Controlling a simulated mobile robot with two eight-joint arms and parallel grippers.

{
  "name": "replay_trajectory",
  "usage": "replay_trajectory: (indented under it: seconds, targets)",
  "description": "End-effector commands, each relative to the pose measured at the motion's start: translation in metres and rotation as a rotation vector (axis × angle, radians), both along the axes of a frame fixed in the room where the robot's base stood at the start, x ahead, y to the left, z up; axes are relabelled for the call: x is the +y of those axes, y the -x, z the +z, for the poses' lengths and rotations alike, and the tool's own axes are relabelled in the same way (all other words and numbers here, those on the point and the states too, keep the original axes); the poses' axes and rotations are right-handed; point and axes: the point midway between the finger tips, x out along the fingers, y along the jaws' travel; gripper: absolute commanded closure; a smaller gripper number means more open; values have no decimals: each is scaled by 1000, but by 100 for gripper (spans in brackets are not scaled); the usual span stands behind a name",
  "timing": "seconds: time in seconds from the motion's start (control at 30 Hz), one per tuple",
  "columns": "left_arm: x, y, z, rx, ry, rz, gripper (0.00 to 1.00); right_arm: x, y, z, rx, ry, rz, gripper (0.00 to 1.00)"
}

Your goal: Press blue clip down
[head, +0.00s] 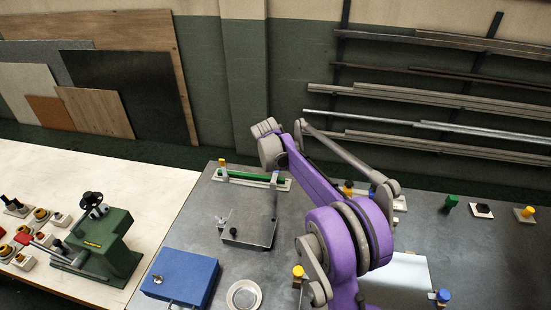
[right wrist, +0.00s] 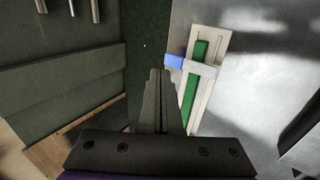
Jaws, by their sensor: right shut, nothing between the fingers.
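The blue clip (head: 275,171) is at the right end of a pale base plate (head: 286,186) beside the back edge of the metal table. A green bar (head: 248,176) lies along the plate. In the right wrist view the blue clip (right wrist: 174,61) has a blue tab and a grey band crossing the green bar (right wrist: 189,92). My right gripper (right wrist: 161,74) is shut and empty. Its fingertips appear just left of and below the blue tab; I cannot tell whether they touch it. The fingers are not clear in the head view. My left gripper is not in view.
A metal tray (head: 250,229), blue box (head: 181,277) and round dish (head: 244,296) stand nearer on the table. A green press (head: 107,245) stands on the white table at left. Metal bars (head: 430,94) hang on the wall.

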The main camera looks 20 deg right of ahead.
Motion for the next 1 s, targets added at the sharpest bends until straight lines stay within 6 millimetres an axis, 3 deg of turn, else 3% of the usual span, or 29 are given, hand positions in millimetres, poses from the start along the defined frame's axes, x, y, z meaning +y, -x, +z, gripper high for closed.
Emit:
replay_trajectory:
  seconds: [0.23,0.7,1.0]
  targets:
    - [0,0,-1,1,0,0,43,6,7,14,0,0,0,100]
    - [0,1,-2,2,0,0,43,32,43,84,0,0,1,100]
    - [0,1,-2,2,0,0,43,35,47,92,0,0,0,100]
